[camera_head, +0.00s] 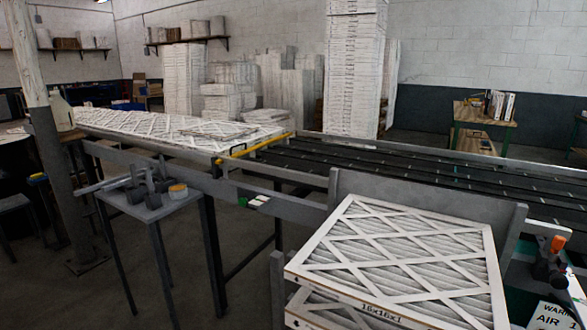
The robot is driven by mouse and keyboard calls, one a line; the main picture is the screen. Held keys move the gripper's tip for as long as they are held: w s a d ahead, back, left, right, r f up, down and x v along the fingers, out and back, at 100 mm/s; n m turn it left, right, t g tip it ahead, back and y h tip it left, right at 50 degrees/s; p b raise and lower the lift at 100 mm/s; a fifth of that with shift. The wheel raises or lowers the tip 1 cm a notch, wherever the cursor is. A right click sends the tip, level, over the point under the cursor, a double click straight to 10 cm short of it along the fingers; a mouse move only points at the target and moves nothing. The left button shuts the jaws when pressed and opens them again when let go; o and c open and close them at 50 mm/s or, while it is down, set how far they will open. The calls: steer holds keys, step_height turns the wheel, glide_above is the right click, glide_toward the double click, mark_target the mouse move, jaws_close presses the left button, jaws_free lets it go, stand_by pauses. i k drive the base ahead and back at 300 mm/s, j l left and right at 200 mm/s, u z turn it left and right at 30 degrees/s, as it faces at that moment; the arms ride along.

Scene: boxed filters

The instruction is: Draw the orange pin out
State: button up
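A small orange piece (558,243), which looks like the orange pin, stands up at the right edge of the view. It sits at the top of a dark fitting (549,268) beside the stacked filters. How deep it sits in the fitting cannot be told from here. My gripper is not in view.
White pleated filters (400,255) are stacked in a grey frame at the front right, left of the fitting. A warning sign (551,316) is below the fitting. A roller conveyor (420,175) runs behind. A small grey table (150,205) with dark parts and a jar stands left.

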mark_target(556, 244)
steer(key=l+u, duration=0.15)
steer(key=l, duration=1.95)
